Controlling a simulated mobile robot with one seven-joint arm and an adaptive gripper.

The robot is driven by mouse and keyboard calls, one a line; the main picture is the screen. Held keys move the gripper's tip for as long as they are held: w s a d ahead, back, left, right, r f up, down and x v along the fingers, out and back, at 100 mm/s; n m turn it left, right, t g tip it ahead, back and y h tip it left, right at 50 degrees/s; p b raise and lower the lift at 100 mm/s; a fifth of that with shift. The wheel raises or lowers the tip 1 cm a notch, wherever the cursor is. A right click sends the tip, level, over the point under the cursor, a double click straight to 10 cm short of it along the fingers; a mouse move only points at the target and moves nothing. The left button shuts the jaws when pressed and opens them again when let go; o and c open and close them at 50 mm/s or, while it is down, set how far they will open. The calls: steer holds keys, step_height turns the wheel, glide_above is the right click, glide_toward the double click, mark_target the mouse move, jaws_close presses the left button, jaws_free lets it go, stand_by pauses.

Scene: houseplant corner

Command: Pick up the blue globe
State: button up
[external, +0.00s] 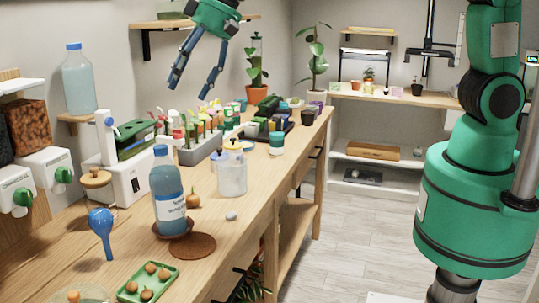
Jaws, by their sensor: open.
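The blue globe (102,219) is at the left front of the wooden bench, with a round shiny bulb at the top and a narrower stem pointing down to the bench. It looks upright or slightly tilted; I cannot tell what holds it up. My gripper (191,86) is at the upper middle of the view, above the back part of the bench. Its two dark fingers are spread apart and point down, with nothing between them. It is well apart from the globe, higher and farther back.
A blue bottle (168,197) stands just right of the globe, near a brown mat (194,246). A green tray (148,284) with bulbs lies in front. Left are white dispensers (50,172); a clear jug (232,176) and a planter (200,151) stand farther back.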

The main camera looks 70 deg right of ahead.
steer(key=w+a+f, duration=0.4)
steer(key=a+f, duration=0.2)
steer(key=p, duration=0.2)
glide_toward(106, 209)
steer(key=shift+w+d+r+g+y, duration=0.1)
steer(key=shift+w+d+g+y, duration=0.15)
steer(key=shift+g+y, duration=0.05)
steer(key=shift+x, duration=4.3)
steer(key=shift+x, duration=2.6)
steer(key=shift+a, duration=0.1)
steer(key=shift+c, duration=0.5)
